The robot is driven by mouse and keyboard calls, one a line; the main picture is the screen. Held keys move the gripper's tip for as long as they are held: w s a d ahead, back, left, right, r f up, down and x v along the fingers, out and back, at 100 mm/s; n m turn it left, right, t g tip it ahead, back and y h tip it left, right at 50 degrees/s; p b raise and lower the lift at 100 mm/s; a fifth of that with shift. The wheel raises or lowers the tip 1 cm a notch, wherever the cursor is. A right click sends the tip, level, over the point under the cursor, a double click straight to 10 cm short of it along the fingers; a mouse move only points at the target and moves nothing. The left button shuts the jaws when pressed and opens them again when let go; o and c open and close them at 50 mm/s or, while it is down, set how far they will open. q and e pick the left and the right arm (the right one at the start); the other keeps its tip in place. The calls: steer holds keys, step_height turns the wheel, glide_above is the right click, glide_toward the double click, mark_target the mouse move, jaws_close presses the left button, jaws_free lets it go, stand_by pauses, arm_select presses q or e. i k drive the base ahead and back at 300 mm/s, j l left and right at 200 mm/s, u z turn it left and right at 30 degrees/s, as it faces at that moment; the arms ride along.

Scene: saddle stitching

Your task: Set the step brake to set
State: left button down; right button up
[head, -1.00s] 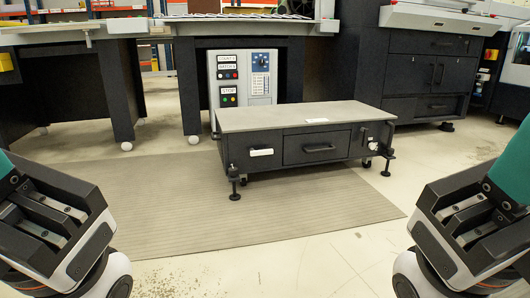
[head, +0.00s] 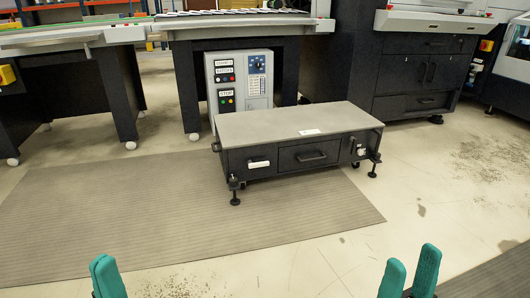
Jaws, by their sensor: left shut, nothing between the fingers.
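The low black step (head: 310,155) with a grey top stands on the floor in the middle of the head view. Its front has a drawer with a dark handle (head: 312,157), a white tag or handle (head: 259,164) on the left and a small pale knob-like part (head: 361,151) near the right corner. I cannot tell which part is the brake or how it is set. My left gripper (head: 106,274) is shut at the bottom left, its teal fingers together. My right gripper (head: 409,270) is open and empty at the bottom right. Both are well short of the step.
The step stands partly on a ribbed mat (head: 120,220). A control panel (head: 240,82) with buttons and a dial stands behind it. Black machine legs (head: 190,90) and a black cabinet (head: 415,75) line the back. The floor in front is clear.

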mark_target(251, 165)
steer(key=i+l+u, duration=0.1)
steer(key=i+l, duration=0.25)
steer(key=i+l+u, duration=0.1)
steer(key=i+l, duration=0.3)
steer(key=i+l+u, duration=0.1)
steer(key=i+l, duration=0.25)
steer(key=i+l+u, duration=0.1)
steer(key=i+l, duration=0.2)
steer(key=l, duration=0.25)
steer(key=i+l, duration=0.35)
steer(key=i+l+u, duration=0.15)
steer(key=i+l, duration=0.15)
steer(key=l, duration=0.3)
